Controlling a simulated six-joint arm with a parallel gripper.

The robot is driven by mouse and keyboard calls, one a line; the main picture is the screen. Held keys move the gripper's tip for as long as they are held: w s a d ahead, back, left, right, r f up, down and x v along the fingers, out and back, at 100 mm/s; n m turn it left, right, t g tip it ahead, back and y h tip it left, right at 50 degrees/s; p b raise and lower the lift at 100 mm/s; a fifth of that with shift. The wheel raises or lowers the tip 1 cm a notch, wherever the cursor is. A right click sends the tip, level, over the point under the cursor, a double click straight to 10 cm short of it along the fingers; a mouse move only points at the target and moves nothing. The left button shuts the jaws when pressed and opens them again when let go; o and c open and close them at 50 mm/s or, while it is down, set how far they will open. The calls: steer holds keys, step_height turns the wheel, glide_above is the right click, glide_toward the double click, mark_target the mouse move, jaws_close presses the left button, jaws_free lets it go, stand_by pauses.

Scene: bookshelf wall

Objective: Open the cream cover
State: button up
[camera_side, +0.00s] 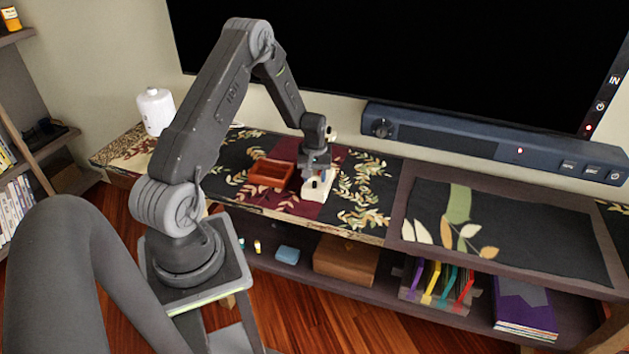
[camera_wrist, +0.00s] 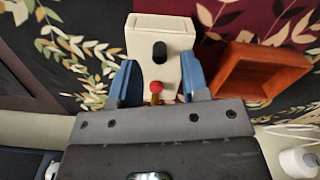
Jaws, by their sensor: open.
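The cream cover (camera_wrist: 155,32) shows in the wrist view as a pale boxy piece with a dark oval (camera_wrist: 159,51) on it. In the side view, the cream piece (camera_side: 319,189) sits on the patterned runner, partly hidden by my gripper (camera_side: 318,175). In the wrist view, my gripper (camera_wrist: 158,68) is open, its two blue fingers on either side of the cream piece's near part. A red ball on a short orange stem (camera_wrist: 156,87) stands between the fingers. Whether the fingers touch the cream piece, I cannot tell. The cover looks shut, though its seam is unclear.
An open red-brown box (camera_side: 270,174) stands just left of the cream piece in the side view; it is at right in the wrist view (camera_wrist: 262,70). A soundbar (camera_side: 450,139) and screen stand behind. A white canister (camera_side: 155,111) is far left. The right runner (camera_side: 540,240) is clear.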

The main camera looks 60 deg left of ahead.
mark_target(316, 185)
steer(key=shift+f, duration=1.1)
jaws_close()
